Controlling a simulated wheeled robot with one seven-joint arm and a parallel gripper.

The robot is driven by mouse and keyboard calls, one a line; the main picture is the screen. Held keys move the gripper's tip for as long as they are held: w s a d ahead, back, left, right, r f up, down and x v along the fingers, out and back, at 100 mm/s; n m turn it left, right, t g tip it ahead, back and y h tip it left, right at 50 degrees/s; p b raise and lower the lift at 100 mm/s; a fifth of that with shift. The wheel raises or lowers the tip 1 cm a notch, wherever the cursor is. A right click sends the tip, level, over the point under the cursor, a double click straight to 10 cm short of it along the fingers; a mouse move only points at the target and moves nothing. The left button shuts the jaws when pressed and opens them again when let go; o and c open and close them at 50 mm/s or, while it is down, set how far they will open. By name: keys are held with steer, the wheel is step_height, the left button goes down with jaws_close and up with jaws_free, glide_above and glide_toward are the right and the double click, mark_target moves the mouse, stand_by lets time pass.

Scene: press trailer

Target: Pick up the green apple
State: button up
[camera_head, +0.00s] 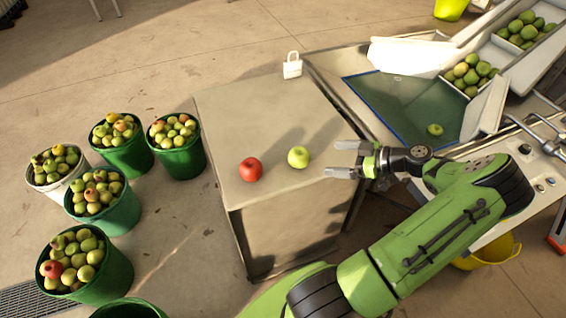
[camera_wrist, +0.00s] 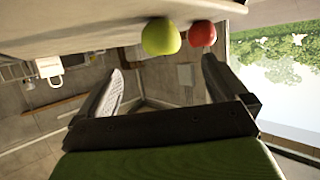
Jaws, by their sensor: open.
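The green apple (camera_head: 298,157) sits on top of a beige box-like table (camera_head: 262,118) near its front right edge. A red apple (camera_head: 250,169) sits to its left on the same top, apart from it. My gripper (camera_head: 341,159) is open and empty, to the right of the green apple, with its fingers pointing left toward it. In the wrist view the green apple (camera_wrist: 161,37) shows beyond the gap between the open fingers (camera_wrist: 160,85), with the red apple (camera_wrist: 202,34) close beside it in the picture.
A small white padlock-shaped object (camera_head: 292,67) stands at the table's back edge. Green buckets of apples (camera_head: 110,273) stand on the floor at left. A sorting machine with a blue-edged green tray (camera_head: 385,100) and another green apple (camera_head: 434,130) is at right.

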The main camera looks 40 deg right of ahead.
mark_target(294, 156)
steer(key=b+x, duration=0.1)
steer(key=x, duration=0.8)
steer(key=shift+f, duration=0.15)
steer(key=b+x, duration=0.1)
steer(key=x, duration=0.4)
steer(key=shift+w+a, duration=0.2)
steer(key=shift+c, duration=0.5)
steer(key=c, duration=1)
steer(key=shift+r, duration=0.2)
step_height(294, 156, up, 10)
steer(key=shift+f+p, duration=0.1)
steer(key=shift+p, duration=1)
